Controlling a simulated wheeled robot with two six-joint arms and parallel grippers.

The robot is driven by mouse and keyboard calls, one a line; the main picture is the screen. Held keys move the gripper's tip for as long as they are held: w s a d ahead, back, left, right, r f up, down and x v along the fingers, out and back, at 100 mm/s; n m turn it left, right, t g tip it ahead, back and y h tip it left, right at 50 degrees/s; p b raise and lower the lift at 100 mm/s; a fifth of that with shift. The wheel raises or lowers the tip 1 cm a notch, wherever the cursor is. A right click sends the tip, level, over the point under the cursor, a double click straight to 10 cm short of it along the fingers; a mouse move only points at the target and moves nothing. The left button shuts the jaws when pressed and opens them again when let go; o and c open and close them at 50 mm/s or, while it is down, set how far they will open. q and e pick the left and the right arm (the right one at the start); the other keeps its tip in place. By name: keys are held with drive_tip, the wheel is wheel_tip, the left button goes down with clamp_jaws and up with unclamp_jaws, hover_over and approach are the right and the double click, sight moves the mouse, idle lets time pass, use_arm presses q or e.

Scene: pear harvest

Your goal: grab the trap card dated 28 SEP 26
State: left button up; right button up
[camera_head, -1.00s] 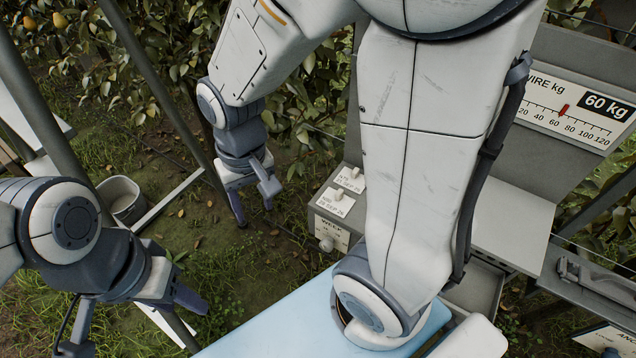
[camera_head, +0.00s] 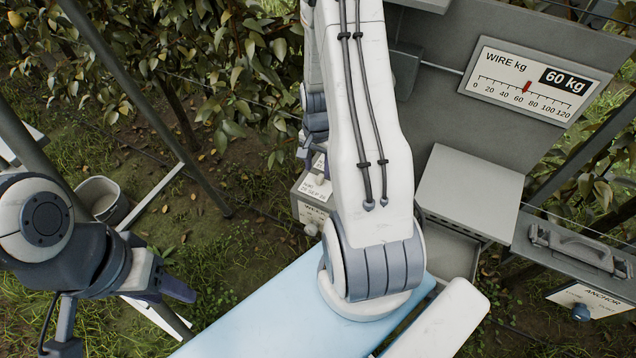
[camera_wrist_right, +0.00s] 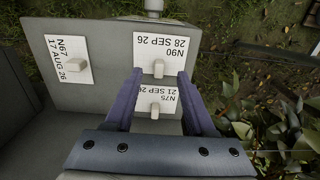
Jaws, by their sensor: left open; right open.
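In the right wrist view a grey box top carries three white cards, each with a pale grip block. The card dated 28 SEP 26, marked N90 (camera_wrist_right: 143,43), is at the top middle. The N75 card (camera_wrist_right: 169,107), dated 21 SEP 26, is below it. The N67 card (camera_wrist_right: 84,50), dated 17 AUG 26, is at the left. My right gripper (camera_wrist_right: 160,75) is open, its fingers either side of the N75 card and its tips near the N90 card's lower edge. In the head view my right arm hides most of the gripper and cards. My left gripper (camera_head: 122,318) is open and empty.
The grey card box (camera_head: 308,208) stands beside a pale blue surface (camera_head: 262,305). A grey block (camera_head: 470,190) and a wire gauge panel (camera_head: 530,82) are at the right. A bucket (camera_head: 102,200) sits on the grass at the left. Leafy branches border the box in the wrist view.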

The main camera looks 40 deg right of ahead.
sight(319, 178)
drive_tip(key=shift+d+f+p, duration=0.1)
drive_tip(key=shift+f+p, duration=0.25)
drive_tip(key=shift+f, duration=0.2)
drive_tip(key=f, duration=0.1)
drive_tip(key=f+p, duration=0.1)
drive_tip(key=f, duration=0.1)
drive_tip(key=shift+d, duration=0.25)
drive_tip(key=shift+w+f, duration=0.1)
drive_tip(key=shift+f, duration=0.5)
clamp_jaws()
